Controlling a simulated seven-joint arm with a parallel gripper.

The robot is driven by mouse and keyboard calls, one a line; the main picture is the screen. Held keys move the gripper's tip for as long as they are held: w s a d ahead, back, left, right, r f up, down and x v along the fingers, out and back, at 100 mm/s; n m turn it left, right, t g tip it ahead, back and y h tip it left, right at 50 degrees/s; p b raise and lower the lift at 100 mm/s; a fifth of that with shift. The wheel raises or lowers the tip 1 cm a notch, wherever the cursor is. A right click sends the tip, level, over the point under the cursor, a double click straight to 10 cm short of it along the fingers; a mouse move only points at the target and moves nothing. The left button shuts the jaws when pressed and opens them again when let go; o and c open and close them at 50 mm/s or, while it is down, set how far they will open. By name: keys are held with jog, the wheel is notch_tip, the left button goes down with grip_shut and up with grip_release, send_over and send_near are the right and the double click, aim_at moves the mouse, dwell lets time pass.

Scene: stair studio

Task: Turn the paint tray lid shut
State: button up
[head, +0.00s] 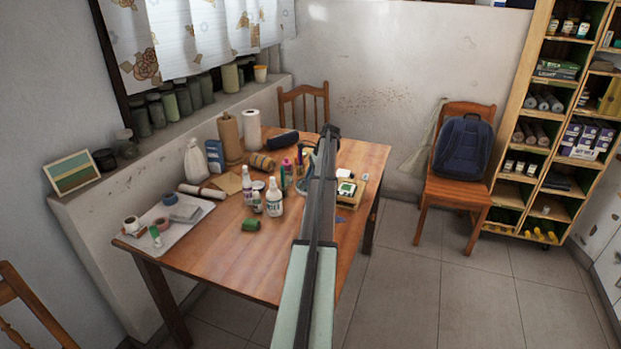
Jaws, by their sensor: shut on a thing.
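My arm (312,225) rises from the bottom middle of the head view and crosses in front of the table. I cannot make out my gripper's fingers; they seem hidden behind the arm. I cannot surely pick out the paint tray or its lid. A small white item with dark and green patches (346,189) lies on the table just right of the arm, but it is too small to tell what it is. Whatever lies right behind the arm is hidden.
The wooden table (215,255) is bare at its front. A white board (185,228) holds tape rolls. A chair with a blue backpack (463,150) stands right.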

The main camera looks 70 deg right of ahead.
jog(key=shift+m, duration=0.4)
jog(key=o, duration=1)
jog(key=shift+o, duration=0.2)
jog(key=shift+r, duration=0.1)
jog(key=v, duration=1.3)
jog(key=shift+s+r, duration=0.2)
jog(key=shift+r, duration=0.1)
jog(key=shift+a, duration=0.1)
